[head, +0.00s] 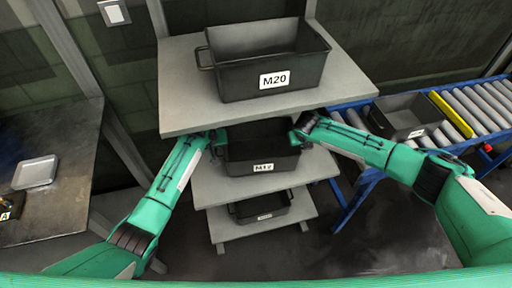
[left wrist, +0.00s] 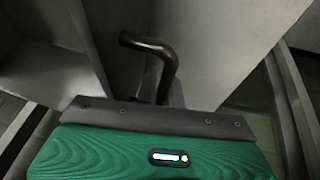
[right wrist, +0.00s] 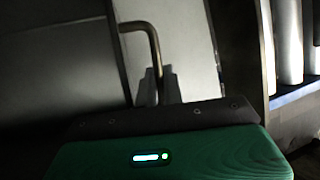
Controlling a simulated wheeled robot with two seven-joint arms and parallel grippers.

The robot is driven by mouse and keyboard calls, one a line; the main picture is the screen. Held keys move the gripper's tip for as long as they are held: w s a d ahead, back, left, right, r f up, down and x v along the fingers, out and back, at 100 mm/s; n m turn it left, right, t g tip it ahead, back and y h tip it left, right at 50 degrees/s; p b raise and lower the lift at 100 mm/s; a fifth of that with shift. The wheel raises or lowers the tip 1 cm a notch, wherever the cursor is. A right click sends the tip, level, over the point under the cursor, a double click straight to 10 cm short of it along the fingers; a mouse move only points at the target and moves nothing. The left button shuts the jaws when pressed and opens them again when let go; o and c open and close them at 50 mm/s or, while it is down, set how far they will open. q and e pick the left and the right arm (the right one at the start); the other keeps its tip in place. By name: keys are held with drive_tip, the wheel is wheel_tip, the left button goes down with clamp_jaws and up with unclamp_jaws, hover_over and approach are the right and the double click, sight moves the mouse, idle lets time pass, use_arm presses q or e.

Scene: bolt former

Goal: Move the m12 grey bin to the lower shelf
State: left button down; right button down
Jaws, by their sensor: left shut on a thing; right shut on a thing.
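The M12 bin (head: 262,150), dark grey with a white label, is on or just above the middle shelf (head: 225,190), under the top shelf; I cannot tell whether it touches. My left gripper (head: 217,138) is at its left side, shut on a bin handle (left wrist: 160,50) that shows as a bent bar in the left wrist view. My right gripper (head: 300,130) is at its right side, shut on the other handle (right wrist: 150,40). The fingertips are mostly hidden. The lower shelf (head: 290,222) holds another dark bin (head: 260,207) with an unreadable label.
A larger bin marked M20 (head: 265,70) stands on the top shelf (head: 185,95), which overhangs the M12 bin. At the right, a dark bin (head: 405,115) sits on a blue roller conveyor (head: 475,105). At the left, a table (head: 70,180) carries a small tray (head: 36,172).

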use_arm(q)
drive_tip(key=shift+f+b, duration=0.35)
drive_tip(key=shift+f, duration=0.1)
use_arm(e)
drive_tip(key=shift+d+f, duration=0.1)
drive_tip(key=shift+f, duration=0.4)
use_arm(q)
drive_tip(key=c, duration=1.9)
unclamp_jaws()
drive_tip(key=shift+a+f, duration=0.1)
use_arm(e)
drive_tip(key=c, duration=1.9)
unclamp_jaws()
use_arm(q)
drive_tip(key=o, duration=0.3)
use_arm(e)
drive_tip(key=o, duration=0.3)
use_arm(q)
drive_tip(key=shift+o, duration=0.4)
use_arm(e)
drive_tip(key=shift+o, duration=0.3)
